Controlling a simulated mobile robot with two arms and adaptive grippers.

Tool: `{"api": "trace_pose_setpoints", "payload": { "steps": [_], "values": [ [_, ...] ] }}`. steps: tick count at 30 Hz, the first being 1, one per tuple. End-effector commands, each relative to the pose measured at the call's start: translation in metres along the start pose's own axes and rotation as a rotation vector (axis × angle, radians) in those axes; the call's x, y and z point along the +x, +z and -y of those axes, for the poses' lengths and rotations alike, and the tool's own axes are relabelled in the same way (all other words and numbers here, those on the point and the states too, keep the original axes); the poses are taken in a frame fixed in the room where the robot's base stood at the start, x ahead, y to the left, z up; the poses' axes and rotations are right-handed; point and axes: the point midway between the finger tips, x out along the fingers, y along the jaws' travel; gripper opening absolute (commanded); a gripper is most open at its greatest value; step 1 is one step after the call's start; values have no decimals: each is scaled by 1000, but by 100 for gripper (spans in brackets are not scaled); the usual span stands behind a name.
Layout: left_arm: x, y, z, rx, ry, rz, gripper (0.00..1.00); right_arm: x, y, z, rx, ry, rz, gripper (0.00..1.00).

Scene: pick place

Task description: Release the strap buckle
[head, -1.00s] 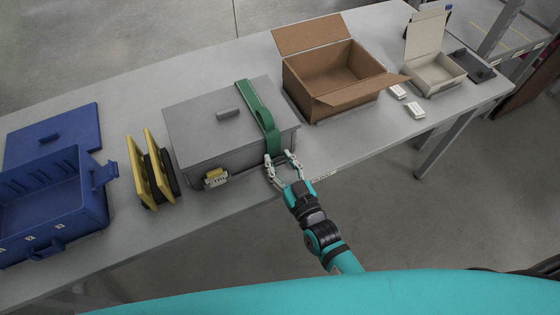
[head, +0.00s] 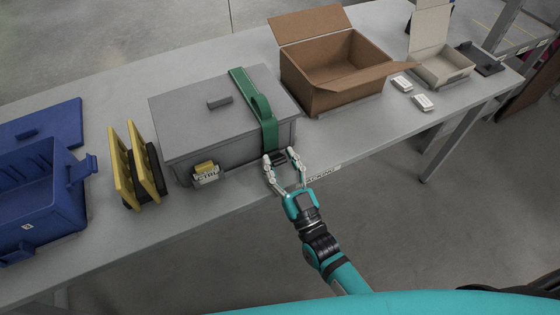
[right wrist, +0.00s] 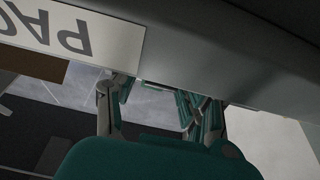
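A grey lidded box (head: 190,130) stands on the table with a green strap (head: 239,85) over its lid. The strap bows up in a loop on the lid and runs down the front right side. A small dark piece, apparently the buckle (head: 280,158), shows at the strap's lower end. My right gripper (head: 281,156) is open, with one finger on each side of this piece; contact cannot be told. In the right wrist view its fingers (right wrist: 165,95) are below the table edge, and the buckle cannot be made out. My left gripper is not in view.
A yellow-topped tag or lock (head: 206,173) hangs on the box front. Yellow-and-black pieces (head: 122,170) and a blue crate (head: 40,195) stand left. An open cardboard box (head: 325,70) stands right, with small white packs (head: 423,103) beyond. The table (head: 150,235) is clear in front.

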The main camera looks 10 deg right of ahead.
Motion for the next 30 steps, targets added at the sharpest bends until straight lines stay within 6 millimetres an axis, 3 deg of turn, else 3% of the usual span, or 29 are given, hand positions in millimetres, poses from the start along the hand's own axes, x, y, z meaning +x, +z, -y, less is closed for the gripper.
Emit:
{"api": "trace_pose_setpoints", "payload": {
  "steps": [4,14,30],
  "values": [
    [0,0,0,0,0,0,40,0,0,0,0,0,0,66],
    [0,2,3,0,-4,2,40,-5,1,0,0,-1,3,66],
    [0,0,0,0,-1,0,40,-104,1,0,-1,-1,5,66]
  ]
}}
